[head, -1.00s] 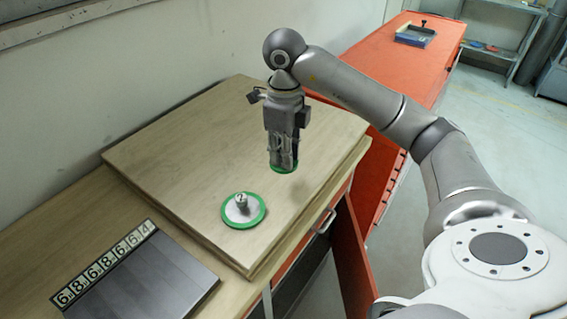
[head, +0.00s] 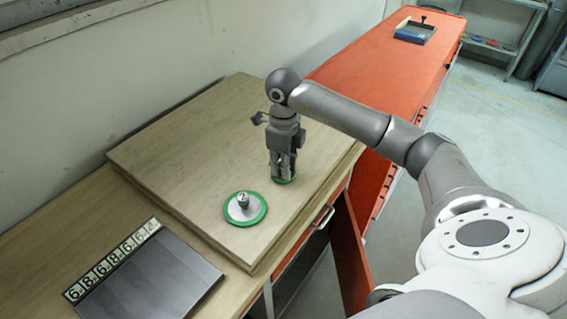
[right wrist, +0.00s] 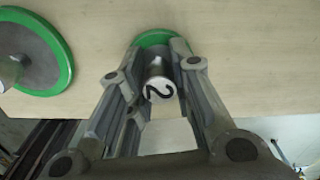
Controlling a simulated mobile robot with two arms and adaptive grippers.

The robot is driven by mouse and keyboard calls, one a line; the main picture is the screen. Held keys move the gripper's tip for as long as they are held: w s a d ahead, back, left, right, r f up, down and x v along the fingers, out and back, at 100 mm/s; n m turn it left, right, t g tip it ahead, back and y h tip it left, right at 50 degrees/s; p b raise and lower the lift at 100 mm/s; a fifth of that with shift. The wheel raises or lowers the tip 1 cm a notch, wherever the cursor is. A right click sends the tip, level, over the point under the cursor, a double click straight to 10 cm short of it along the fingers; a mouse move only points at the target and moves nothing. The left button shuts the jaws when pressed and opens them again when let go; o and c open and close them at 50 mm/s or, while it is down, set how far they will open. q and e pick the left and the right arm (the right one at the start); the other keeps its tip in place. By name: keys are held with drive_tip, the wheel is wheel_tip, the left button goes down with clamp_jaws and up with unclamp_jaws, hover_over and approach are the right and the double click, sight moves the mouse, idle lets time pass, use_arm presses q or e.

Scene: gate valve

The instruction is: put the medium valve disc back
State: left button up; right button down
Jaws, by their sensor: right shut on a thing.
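My right gripper (head: 284,166) points down over the right part of the wooden board, shut on the knob of a small green-rimmed valve disc (head: 284,180). In the right wrist view this disc (right wrist: 155,38) shows between the fingers, its metal knob (right wrist: 159,76) marked "2". Whether it touches the board I cannot tell. A larger green-rimmed disc (head: 257,212) with a grey face and an upright marked knob lies flat on the board, left and nearer; part of it shows in the right wrist view (right wrist: 32,58). My left gripper is out of view. No valve body is recognisable.
The raised wooden board (head: 180,140) is otherwise bare. A dark plate with a row of number tiles (head: 110,262) lies at the lower left. An open red cabinet door (head: 350,250) stands below the board's right edge. A red cabinet (head: 385,65) holds a blue tray (head: 415,34).

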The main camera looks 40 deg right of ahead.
drive_tip(key=c, duration=1.7)
unclamp_jaws()
drive_tip(key=shift+f, duration=0.15)
drive_tip(key=shift+c, duration=0.2)
drive_tip(key=o, duration=0.5)
drive_tip(key=shift+c, duration=0.2)
drive_tip(key=shift+r, duration=0.3)
wheel_tip(320, 180, up, 6)
drive_tip(key=b, duration=0.2)
drive_tip(key=shift+w+r+b, duration=0.1)
drive_tip(key=shift+r+b, duration=0.1)
drive_tip(key=shift+b, duration=0.15)
wheel_tip(320, 180, up, 4)
drive_tip(key=shift+r, duration=0.7)
